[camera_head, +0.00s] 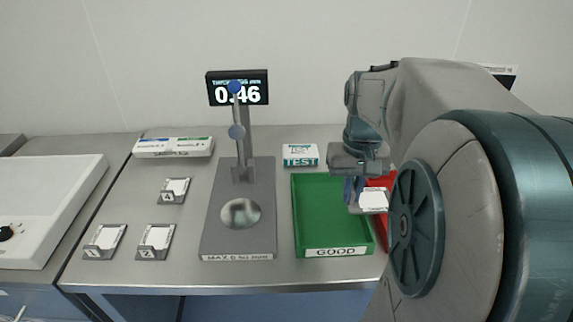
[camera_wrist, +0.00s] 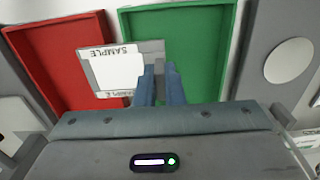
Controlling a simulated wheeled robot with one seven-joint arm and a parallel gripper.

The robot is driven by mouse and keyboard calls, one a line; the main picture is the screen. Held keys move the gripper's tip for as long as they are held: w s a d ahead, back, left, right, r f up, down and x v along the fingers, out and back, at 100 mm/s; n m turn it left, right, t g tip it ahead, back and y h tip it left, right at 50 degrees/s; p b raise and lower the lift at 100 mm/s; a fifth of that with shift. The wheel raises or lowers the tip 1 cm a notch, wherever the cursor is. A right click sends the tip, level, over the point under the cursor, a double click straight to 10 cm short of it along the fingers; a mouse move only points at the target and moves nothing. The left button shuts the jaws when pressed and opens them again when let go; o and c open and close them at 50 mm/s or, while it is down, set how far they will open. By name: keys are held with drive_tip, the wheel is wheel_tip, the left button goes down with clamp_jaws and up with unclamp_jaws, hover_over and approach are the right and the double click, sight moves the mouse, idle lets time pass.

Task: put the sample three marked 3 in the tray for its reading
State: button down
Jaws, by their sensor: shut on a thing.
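My gripper (camera_head: 355,193) is shut on a white sample card in a grey holder (camera_head: 373,201). In the wrist view, the fingers (camera_wrist: 160,82) grip one edge of the card (camera_wrist: 118,72), which reads SAMPLE; I cannot read a number on it. It is held above the boundary of the green tray and the red tray. The green tray (camera_head: 331,215), labelled GOOD, also shows in the wrist view (camera_wrist: 205,50). The red tray (camera_head: 384,183) is mostly hidden by my arm, but shows in the wrist view (camera_wrist: 45,62). The gauge display (camera_head: 238,88) reads 0.46.
The gauge base (camera_head: 217,220) carries a label that seems to read MAX 0.50 mm. Sample holders marked 1 (camera_head: 105,241), 2 (camera_head: 155,241) and 4 (camera_head: 174,190) stand left of it. A TEST box (camera_head: 301,155) stands behind the green tray. The green tray looks empty.

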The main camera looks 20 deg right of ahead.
drive_tip(key=w+a+f, duration=0.1)
drive_tip(key=w, duration=0.1)
drive_tip(key=w+a+f, duration=0.2)
drive_tip(key=w, duration=0.1)
drive_tip(key=w+a+f, duration=0.2)
drive_tip(key=shift+w+a+f, duration=0.15)
drive_tip(key=shift+w+f, duration=0.05)
drive_tip(key=shift+f, duration=2.05)
drive_tip(key=shift+f, duration=0.25)
drive_tip(key=c, duration=1.5)
unclamp_jaws()
drive_tip(key=shift+r, duration=0.1)
drive_tip(key=shift+c, duration=0.2)
drive_tip(key=shift+r, duration=0.1)
